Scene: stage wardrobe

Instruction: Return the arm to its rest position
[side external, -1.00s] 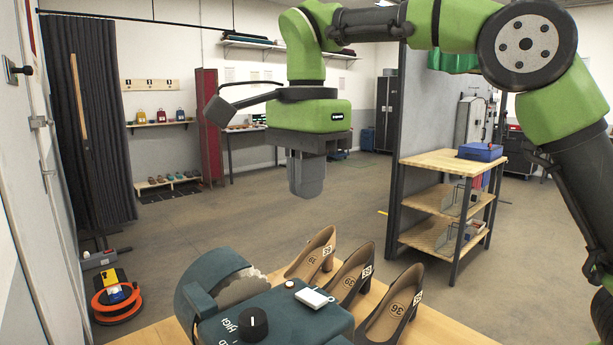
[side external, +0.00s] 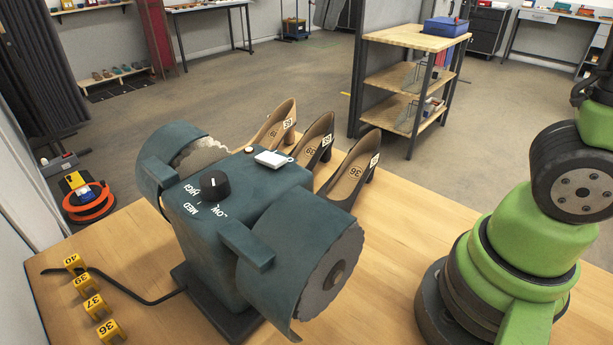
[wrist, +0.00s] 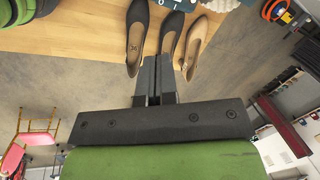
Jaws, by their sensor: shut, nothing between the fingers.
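My gripper (wrist: 157,82) is in the wrist view, its two dark fingers together with nothing between them. It is out of the side external view, where my base and lower arm stand at the right. In the side external view the row of shoes (side external: 347,172) stands on the wooden table (side external: 400,235), behind the teal machine.
The teal polishing machine (side external: 232,195), with round brushes at both ends, fills the table's middle left. Several yellow number markers (side external: 96,307) and a black cable (side external: 130,290) lie at its left. A wooden shelf unit (side external: 410,80) stands beyond. Table between machine and my base is clear.

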